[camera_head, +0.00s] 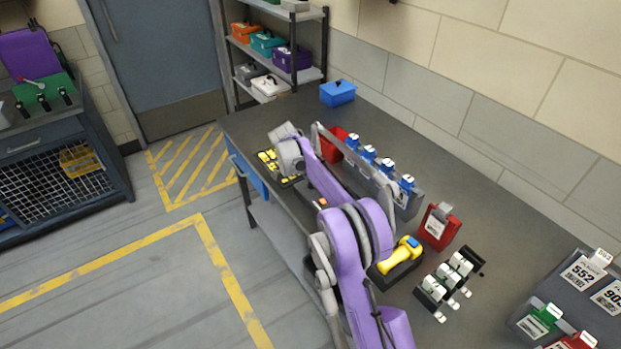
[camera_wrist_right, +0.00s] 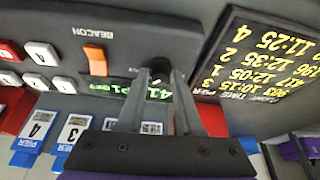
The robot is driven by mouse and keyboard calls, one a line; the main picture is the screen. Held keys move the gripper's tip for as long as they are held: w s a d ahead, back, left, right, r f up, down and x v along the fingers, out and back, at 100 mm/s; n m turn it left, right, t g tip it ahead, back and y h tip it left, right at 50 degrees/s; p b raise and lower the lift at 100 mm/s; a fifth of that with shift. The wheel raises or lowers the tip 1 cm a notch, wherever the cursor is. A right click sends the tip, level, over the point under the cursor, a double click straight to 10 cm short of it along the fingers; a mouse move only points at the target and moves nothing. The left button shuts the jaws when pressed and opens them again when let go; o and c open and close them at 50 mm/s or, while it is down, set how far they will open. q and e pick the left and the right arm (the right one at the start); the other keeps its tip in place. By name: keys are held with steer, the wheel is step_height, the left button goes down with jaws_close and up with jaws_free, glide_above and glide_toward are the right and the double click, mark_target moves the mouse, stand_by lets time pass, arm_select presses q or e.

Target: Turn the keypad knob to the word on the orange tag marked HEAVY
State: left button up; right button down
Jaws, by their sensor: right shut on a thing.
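The keypad (camera_wrist_right: 185,25) is a dark panel in the wrist view. It shows upside down, with white keys, a red key, a green display and an orange switch (camera_wrist_right: 95,60) by the word BEACON. Its small dark knob (camera_wrist_right: 159,65) sits between the fingertips of my right gripper (camera_wrist_right: 161,75), which is shut on it. The words around the knob are too small or hidden to read. In the head view my purple right arm reaches across the bench, and the fingertips are hidden. I cannot make out an orange tag reading HEAVY. My left gripper is out of view.
A board with yellow times (camera_wrist_right: 265,65) stands beside the keypad. Blue pier tags (camera_wrist_right: 70,140) are close to the gripper. On the bench (camera_head: 262,118) are a yellow scanner (camera_head: 401,255), a red holder (camera_head: 438,227) and a blue box (camera_head: 337,92).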

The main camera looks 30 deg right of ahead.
steer(key=shift+m, duration=0.4)
steer(key=c, duration=0.6)
jaws_free()
steer(key=v, duration=1)
steer(key=shift+w+a+r+p, duration=0.1)
steer(key=shift+a+r+p, duration=0.05)
steer(key=shift+r+p, duration=0.2)
